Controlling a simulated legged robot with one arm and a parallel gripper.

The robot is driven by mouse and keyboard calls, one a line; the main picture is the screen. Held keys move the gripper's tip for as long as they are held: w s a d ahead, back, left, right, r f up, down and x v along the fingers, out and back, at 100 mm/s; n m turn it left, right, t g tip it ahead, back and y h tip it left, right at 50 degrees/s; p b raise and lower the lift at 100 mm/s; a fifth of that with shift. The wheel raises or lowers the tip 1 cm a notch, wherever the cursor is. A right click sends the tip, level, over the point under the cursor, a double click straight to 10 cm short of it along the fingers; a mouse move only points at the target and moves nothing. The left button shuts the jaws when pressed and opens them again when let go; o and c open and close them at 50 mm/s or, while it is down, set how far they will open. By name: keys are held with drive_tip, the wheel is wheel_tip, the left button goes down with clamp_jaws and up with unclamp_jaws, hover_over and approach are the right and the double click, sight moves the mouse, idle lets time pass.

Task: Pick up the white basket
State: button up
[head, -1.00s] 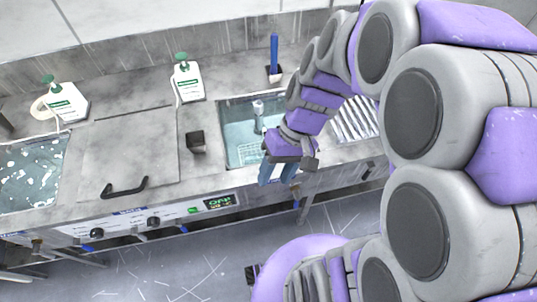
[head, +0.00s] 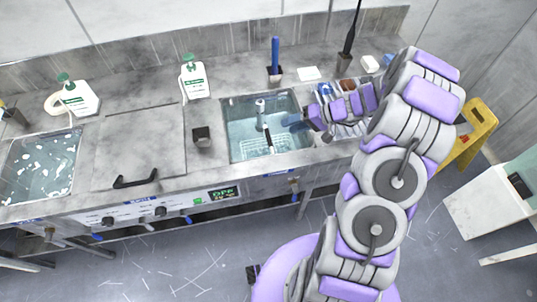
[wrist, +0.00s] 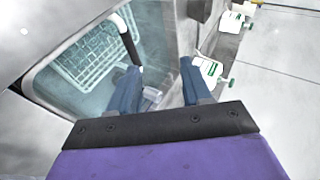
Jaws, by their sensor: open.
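The white wire basket (head: 252,148) lies in the water of the sink (head: 228,128) in the middle of the counter. The wrist view shows it at the upper left (wrist: 88,48), with a dark handle-like bar along its right side. My gripper (head: 293,125) is over the right side of the sink, to the right of the basket and apart from it. In the wrist view my gripper (wrist: 160,82) has its two blue fingers spread with nothing held between them.
A tap (head: 260,113) stands at the sink. A dark square cup (head: 201,136) is left of it, and a blue-handled tool (head: 275,54) stands behind. White pump bottles (head: 194,77) line the back. A tray of items (head: 345,103) lies right of the sink.

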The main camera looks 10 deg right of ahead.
drive_tip(key=w+d+f+t, duration=0.1)
drive_tip(key=d+f, duration=0.3)
drive_tip(key=d, duration=0.1)
drive_tip(key=shift+m, duration=0.4)
drive_tip(key=b+x, duration=0.1)
drive_tip(key=x, duration=0.7)
drive_tip(key=b+x, duration=0.2)
drive_tip(key=x, duration=0.6)
drive_tip(key=shift+w+a+f, duration=0.2)
drive_tip(key=shift+w+f, duration=0.1)
drive_tip(key=shift+w, duration=0.05)
drive_tip(key=shift+w+a+f, duration=0.1)
drive_tip(key=shift+w+a, duration=0.05)
drive_tip(key=shift+a, duration=0.25)
drive_tip(key=shift+d+t, duration=0.1)
drive_tip(key=shift+t, duration=0.2)
clamp_jaws()
drive_tip(key=shift+f, duration=0.15)
